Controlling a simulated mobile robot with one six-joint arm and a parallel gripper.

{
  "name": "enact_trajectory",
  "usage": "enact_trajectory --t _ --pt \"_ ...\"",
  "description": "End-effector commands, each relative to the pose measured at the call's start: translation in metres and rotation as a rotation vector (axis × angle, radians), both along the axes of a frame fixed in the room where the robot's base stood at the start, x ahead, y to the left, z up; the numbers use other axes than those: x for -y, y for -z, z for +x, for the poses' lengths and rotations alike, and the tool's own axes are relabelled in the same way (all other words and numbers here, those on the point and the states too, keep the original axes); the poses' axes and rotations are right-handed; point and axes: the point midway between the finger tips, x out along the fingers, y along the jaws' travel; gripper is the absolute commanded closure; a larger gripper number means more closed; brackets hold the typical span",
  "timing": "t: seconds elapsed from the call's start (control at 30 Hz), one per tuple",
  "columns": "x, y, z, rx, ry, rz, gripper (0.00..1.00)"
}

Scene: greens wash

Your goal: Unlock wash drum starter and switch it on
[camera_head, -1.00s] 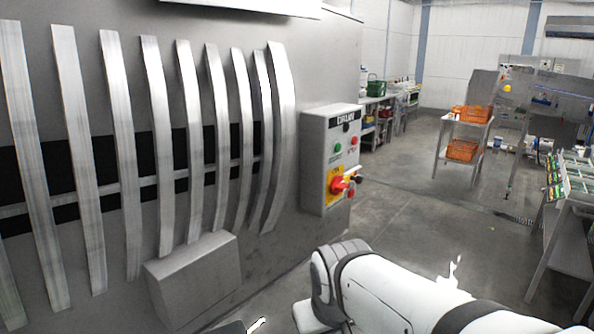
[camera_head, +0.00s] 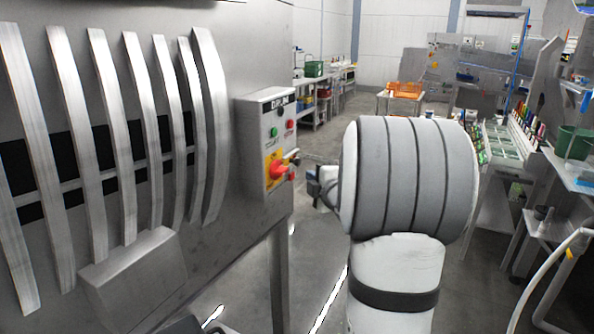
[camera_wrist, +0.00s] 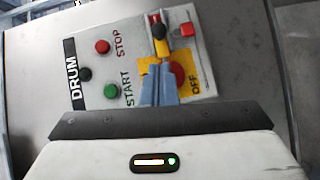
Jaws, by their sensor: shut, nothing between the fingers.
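The drum starter (camera_head: 250,150) is a grey box on the right end of the drum's frame, marked DRUM. In the wrist view it carries a green START button (camera_wrist: 111,91), a red STOP button (camera_wrist: 102,47) and a black round part (camera_wrist: 85,74). Its red rotary switch (camera_wrist: 178,72) sits on a yellow plate with OFF readable beside it. A small red block (camera_wrist: 187,29) and a dark, yellowish piece lie by the plate's edge; I cannot tell whether they are lock and key. My gripper (camera_wrist: 158,70) is shut and empty, its blue-grey fingers in front of the plate, partly hiding the switch. Contact is unclear.
The slatted metal drum (camera_head: 105,130) fills the left, with a grey housing (camera_head: 130,275) low on its front. A frame leg stands under the starter. Orange crates (camera_head: 405,90) sit on a stand behind. A bench with trays (camera_head: 500,140) is at the right. Floor shows between.

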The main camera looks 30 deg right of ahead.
Motion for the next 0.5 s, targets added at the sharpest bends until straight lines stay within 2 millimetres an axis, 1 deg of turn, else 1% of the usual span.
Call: enact_trajectory --t 0.17,0.3,0.5 --pt "0.001 0.002 0.024 -0.002 -0.003 0.004 1.0" --pt "0.003 0.004 0.049 -0.001 -0.002 0.004 1.0" --pt "0.006 0.007 0.079 -0.002 -0.001 0.003 1.0"
